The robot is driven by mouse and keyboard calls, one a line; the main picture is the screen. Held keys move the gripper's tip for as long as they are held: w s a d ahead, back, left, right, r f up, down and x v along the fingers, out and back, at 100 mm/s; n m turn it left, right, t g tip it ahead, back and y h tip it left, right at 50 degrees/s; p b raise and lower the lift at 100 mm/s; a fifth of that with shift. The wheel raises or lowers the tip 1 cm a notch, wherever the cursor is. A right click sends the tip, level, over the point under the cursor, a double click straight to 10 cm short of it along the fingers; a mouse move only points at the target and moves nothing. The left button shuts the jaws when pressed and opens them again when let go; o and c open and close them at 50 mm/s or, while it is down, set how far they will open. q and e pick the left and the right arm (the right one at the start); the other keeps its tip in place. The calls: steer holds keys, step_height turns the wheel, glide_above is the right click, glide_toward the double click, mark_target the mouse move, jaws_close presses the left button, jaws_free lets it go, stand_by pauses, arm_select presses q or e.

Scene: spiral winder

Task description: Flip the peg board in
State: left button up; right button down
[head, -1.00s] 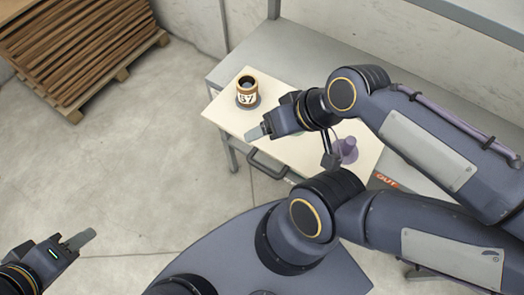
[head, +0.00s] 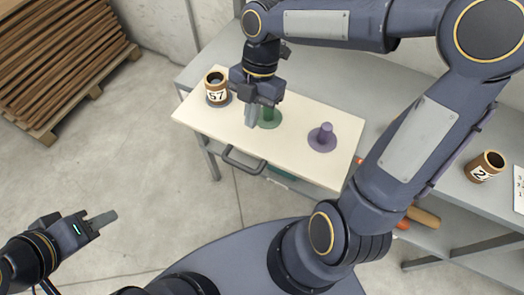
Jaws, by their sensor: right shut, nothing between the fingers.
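The cream peg board (head: 290,155) lies flat on the grey bench, its near edge jutting out over the floor. A dark handle (head: 243,162) is fixed at its front edge. A purple peg (head: 325,137) stands bare at its right, and a green peg (head: 268,115) near its middle is partly hidden. A brown cylinder labelled 57 (head: 216,88) stands upright on a grey base at the left end. My right gripper (head: 251,118) is shut and empty, pointing down over the board beside the green peg.
A brown cylinder labelled 2 (head: 485,166) stands on the grey bench at the right, beside a white printed sheet (head: 519,188). Orange rolls (head: 422,216) lie on a lower shelf. A wooden stack (head: 55,65) on a pallet is at the upper left. The floor at left is clear.

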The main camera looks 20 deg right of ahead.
mark_target(246, 149)
steer(key=shift+w+f+n, duration=0.15)
steer(key=shift+f+n, duration=0.1)
steer(key=shift+n, duration=0.35)
steer(key=b+x, duration=0.1)
steer(key=x, duration=0.9)
steer(key=shift+a, duration=0.1)
steer(key=w+d+p, duration=0.1)
steer(key=w+d, duration=0.2)
steer(key=w+d+p, duration=0.1)
steer(key=w+d, duration=0.1)
steer(key=d, duration=0.2)
steer(key=w+d+p, duration=0.2)
steer(key=w+d, duration=0.1)
steer(key=shift+w+d+r, duration=0.1)
steer(key=shift+w+d, duration=0.2)
steer(key=shift+d, duration=0.05)
steer(key=shift+w+d, duration=0.55)
steer(key=shift+d, duration=0.15)
